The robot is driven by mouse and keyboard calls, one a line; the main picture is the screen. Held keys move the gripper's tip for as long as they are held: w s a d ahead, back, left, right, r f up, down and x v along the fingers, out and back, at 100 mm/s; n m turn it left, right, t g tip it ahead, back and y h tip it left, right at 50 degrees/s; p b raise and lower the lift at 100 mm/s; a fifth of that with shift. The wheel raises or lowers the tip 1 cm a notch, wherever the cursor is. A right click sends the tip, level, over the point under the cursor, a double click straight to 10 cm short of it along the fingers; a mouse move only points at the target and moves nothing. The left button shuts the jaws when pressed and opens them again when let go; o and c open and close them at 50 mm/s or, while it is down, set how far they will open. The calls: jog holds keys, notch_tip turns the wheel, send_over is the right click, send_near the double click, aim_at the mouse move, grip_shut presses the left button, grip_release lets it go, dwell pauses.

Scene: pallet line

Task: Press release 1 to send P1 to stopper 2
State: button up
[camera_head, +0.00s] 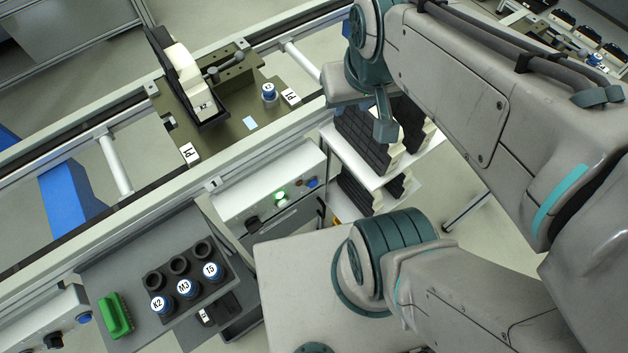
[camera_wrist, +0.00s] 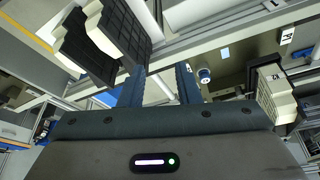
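Pallet P1 (camera_head: 232,128) is an olive plate on the conveyor, with "P1" labels at two corners. It carries a black-and-cream part, a clamp block and a blue-capped peg (camera_head: 269,92), also seen in the wrist view (camera_wrist: 205,75). Just in front of it stands a white control box (camera_head: 270,184) with a black knob, a lit green lamp (camera_head: 281,197) and a blue button (camera_head: 311,182); I cannot read a release number on it. My gripper (camera_wrist: 160,80) is open and empty, its two blue fingers apart. In the head view it is beyond the box, above the white shelf, touching no button.
A second control box (camera_head: 60,325) with a blue button is at lower left. A grey tray holds a black rack (camera_head: 185,285) of labelled pegs and a green brush-like block (camera_head: 115,315). A white shelf (camera_head: 375,165) with black-and-cream parts stands right of the near box.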

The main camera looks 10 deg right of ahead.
grip_shut()
dwell(1.5)
